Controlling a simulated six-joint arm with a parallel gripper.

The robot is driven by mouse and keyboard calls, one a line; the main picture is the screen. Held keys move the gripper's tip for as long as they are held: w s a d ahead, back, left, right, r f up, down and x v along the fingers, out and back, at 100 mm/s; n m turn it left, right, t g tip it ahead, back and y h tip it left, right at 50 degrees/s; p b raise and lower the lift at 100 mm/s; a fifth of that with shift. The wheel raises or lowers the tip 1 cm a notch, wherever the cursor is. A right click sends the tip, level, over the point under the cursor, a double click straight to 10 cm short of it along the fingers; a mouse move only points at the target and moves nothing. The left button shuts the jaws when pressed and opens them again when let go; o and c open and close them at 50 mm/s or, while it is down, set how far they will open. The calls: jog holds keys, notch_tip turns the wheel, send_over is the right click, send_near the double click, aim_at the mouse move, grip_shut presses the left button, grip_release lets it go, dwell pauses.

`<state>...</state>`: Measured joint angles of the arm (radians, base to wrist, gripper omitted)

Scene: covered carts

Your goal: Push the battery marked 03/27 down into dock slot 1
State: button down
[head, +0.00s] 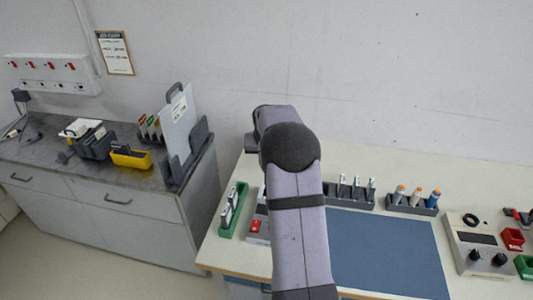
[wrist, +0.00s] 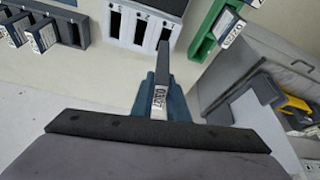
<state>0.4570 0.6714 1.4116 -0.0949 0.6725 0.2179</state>
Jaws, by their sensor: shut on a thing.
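My gripper (wrist: 160,100) shows in the wrist view, its blue fingers shut on a dark, slim battery (wrist: 163,62). The battery's white label is upside down in this view and appears to read 03/27. The white dock (wrist: 113,42) with several dark, numbered slots lies beyond it at the top. The battery's far end overlaps the dock's near edge by the right-hand slot; I cannot tell whether it touches or has entered a slot. In the head view my arm hides the gripper, the held battery and most of the dock (head: 263,208).
A green tray (wrist: 203,42) with labelled batteries stands right of the dock in the wrist view. A dark rack (wrist: 75,30) with several batteries is at left. In the head view, a bottle rack (head: 410,208) and blue mat (head: 385,250) lie right of my arm.

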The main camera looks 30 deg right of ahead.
jog(key=shift+w+d+r+m, duration=0.2)
jog(key=shift+w+m, duration=0.25)
jog(key=shift+m, duration=0.15)
jog(key=shift+m+h, duration=0.3)
jog(key=shift+m, duration=0.1)
jog(key=shift+f, duration=0.1)
jog(key=shift+f+b, duration=2.1)
jog(key=shift+f, duration=0.75)
jog(key=shift+f+b, duration=2.1)
jog(key=shift+f, duration=0.7)
jog(key=c, duration=1.6)
grip_release()
jog(key=shift+c, duration=0.2)
